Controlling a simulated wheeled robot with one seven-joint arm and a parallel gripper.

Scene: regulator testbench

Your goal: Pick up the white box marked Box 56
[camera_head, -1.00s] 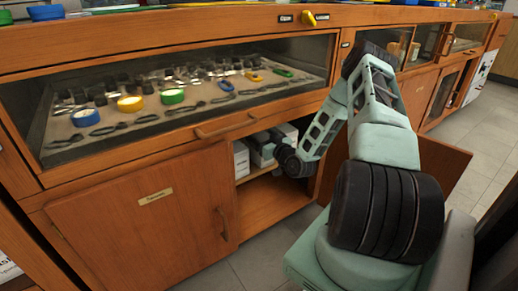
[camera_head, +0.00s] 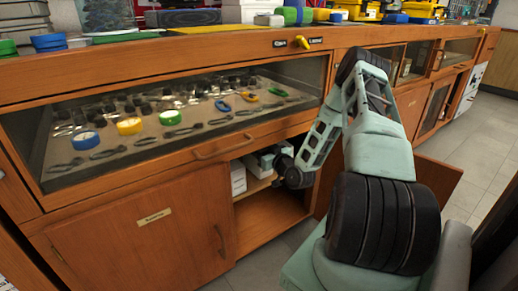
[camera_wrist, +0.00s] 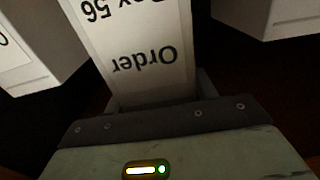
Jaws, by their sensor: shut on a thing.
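In the wrist view, a white box (camera_wrist: 135,35) with upside-down black print, "Order" and part of "Box 56", is held at my gripper (camera_wrist: 155,98). The gripper is shut on it; the fingertips are mostly hidden by the box and shadow. In the head view, my arm reaches into the open lower cupboard (camera_head: 270,215), and the wrist is at the cupboard's mouth. The gripper itself is hard to make out there.
Another white box (camera_wrist: 35,50) is close on the left, and one more (camera_wrist: 265,15) is at the upper right of the wrist view. A white box (camera_head: 238,178) shows on the cupboard shelf. The open cupboard door (camera_head: 438,180) stands right of my arm.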

